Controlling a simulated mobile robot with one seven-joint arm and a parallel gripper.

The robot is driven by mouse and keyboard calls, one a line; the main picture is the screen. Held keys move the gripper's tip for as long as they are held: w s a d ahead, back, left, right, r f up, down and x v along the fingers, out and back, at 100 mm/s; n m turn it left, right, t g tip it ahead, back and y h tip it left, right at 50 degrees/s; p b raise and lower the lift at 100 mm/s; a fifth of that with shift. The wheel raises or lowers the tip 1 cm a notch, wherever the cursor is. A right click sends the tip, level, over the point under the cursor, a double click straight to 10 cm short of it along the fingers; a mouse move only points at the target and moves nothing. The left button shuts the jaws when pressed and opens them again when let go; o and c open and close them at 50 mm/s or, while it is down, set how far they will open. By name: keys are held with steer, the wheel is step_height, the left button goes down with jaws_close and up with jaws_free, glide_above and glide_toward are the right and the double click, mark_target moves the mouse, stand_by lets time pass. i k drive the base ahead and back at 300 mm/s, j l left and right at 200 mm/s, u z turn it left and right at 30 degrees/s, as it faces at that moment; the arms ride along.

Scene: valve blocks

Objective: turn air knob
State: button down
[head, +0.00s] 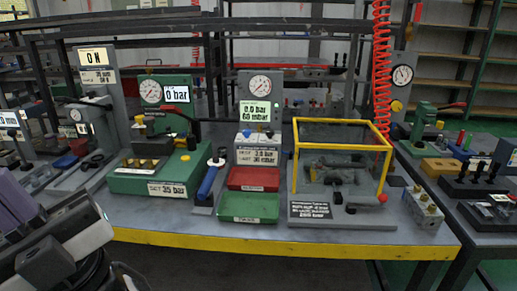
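A grey panel (278,95) stands at the back middle of the bench, with a round dial and a lit display reading 0.0 bar and 60 mbar. No label says which knob is the air knob. Parts of my arm fill the lower left corner, in front of the bench and apart from the panel. I cannot make out gripper fingers there.
A yellow-framed cage (342,121) stands right of the panel. A red bin (254,179) and green bin (249,207) sit in front of it. A green press base (150,178) is at left. A red coiled hose (381,60) hangs at right. The bench has a yellow front edge (260,244).

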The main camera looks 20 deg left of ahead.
mark_target(270, 134)
steer(key=i+j+u, duration=0.1)
steer(key=i+u, duration=0.3)
steer(key=i, duration=0.6)
